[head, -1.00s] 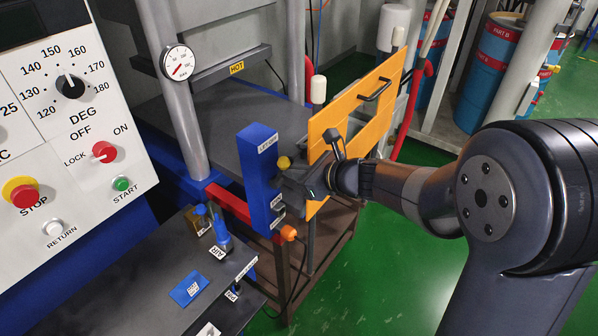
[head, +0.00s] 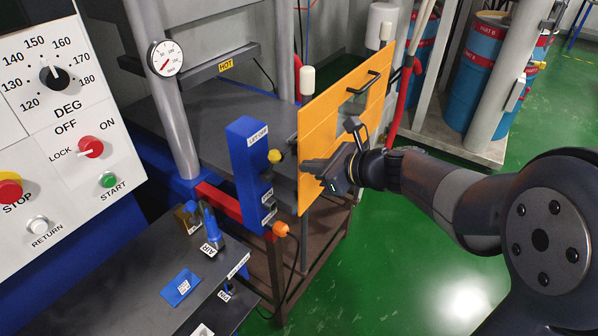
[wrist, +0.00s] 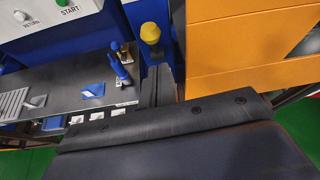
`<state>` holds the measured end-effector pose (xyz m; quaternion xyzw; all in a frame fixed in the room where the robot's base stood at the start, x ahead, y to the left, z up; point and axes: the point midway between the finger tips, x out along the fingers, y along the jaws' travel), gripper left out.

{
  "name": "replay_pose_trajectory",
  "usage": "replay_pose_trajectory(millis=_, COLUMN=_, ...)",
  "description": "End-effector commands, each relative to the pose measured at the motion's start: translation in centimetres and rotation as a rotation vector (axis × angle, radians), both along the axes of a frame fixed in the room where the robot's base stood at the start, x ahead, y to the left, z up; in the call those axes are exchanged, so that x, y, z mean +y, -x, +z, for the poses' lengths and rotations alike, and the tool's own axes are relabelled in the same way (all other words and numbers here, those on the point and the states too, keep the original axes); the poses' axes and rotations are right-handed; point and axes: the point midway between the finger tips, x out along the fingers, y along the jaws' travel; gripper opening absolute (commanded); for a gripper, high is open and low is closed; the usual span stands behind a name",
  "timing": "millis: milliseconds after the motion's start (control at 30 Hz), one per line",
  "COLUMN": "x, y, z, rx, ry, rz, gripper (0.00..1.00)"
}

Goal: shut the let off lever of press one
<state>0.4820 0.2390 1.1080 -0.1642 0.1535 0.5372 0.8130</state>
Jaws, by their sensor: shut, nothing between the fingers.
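The let off lever shows as a yellow knob (head: 275,156) on the right side of a blue upright box (head: 244,165) labelled LET OFF. In the wrist view the yellow knob (wrist: 150,33) stands beyond my fingertips, on a dark stem. My gripper (head: 304,165) is shut and empty. In the head view it is just right of the knob, with a small gap between them. In the wrist view my gripper (wrist: 160,82) points towards the knob. The lower labels on the box are too small to read surely.
An orange panel (head: 325,135) with a black handle stands close behind and right of my gripper. An orange knob (head: 281,229) sits below the box. A grey bench (head: 210,270) with blue fittings is at the front left, a control panel (head: 60,150) further left. Green floor lies open at right.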

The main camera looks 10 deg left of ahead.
Motion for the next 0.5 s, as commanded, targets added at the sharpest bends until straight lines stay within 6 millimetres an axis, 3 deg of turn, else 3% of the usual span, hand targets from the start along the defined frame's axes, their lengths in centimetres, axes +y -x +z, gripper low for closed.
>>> replay_pose_trajectory(millis=200, x=-1.5, y=0.7, z=2.1, rx=-0.001, ry=0.001, rz=-0.001, gripper=0.0)
replay_pose_trajectory(millis=500, x=-1.8, y=0.8, z=2.5, rx=0.002, ry=0.002, rz=-0.002, gripper=0.0)
